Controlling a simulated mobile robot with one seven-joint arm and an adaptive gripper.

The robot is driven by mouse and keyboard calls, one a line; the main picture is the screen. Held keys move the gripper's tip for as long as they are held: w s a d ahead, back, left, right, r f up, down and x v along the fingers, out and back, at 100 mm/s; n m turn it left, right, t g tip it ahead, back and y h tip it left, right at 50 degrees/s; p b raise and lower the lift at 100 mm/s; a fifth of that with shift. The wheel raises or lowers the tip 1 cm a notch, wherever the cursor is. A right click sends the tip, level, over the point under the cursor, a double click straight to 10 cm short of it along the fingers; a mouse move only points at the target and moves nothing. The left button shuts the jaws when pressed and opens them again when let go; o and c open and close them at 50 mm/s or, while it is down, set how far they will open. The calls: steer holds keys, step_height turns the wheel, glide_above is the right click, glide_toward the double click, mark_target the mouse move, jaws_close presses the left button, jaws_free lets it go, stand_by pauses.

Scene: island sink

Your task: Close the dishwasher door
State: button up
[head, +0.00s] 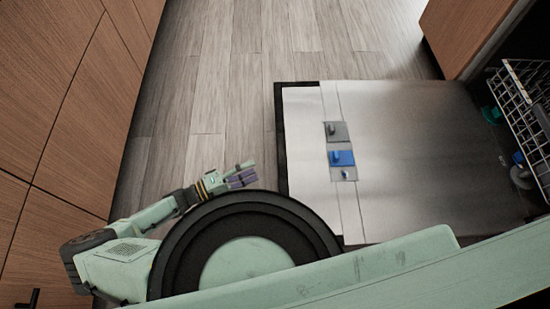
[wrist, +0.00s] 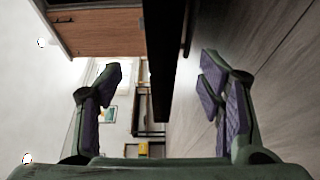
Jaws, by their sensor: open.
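The dishwasher door (head: 420,140) is folded down open in the head view, its steel inner face up, with a grey and blue dispenser on it. Its dark outer edge lies at the left. My gripper (head: 246,174) is just left of that edge, pointing toward it, with a small gap in the picture. In the wrist view my gripper (wrist: 160,75) is open and empty, its purple-padded fingers spread wide. A dark upright band, apparently the door (wrist: 157,60) seen edge-on, shows ahead between the fingers. Contact is not visible.
A wire dish rack (head: 525,105) shows inside the dishwasher at the right. Wooden cabinets (head: 60,100) line the left side, and another wooden panel (head: 465,35) stands at the upper right. The plank floor (head: 230,70) beyond my arm is clear.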

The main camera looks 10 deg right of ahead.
steer(key=x, duration=0.7)
steer(key=b+x, duration=0.1)
steer(key=x, duration=0.2)
steer(key=shift+w+d+f, duration=0.25)
steer(key=shift+w, duration=0.1)
jaws_close()
stand_by(0.5)
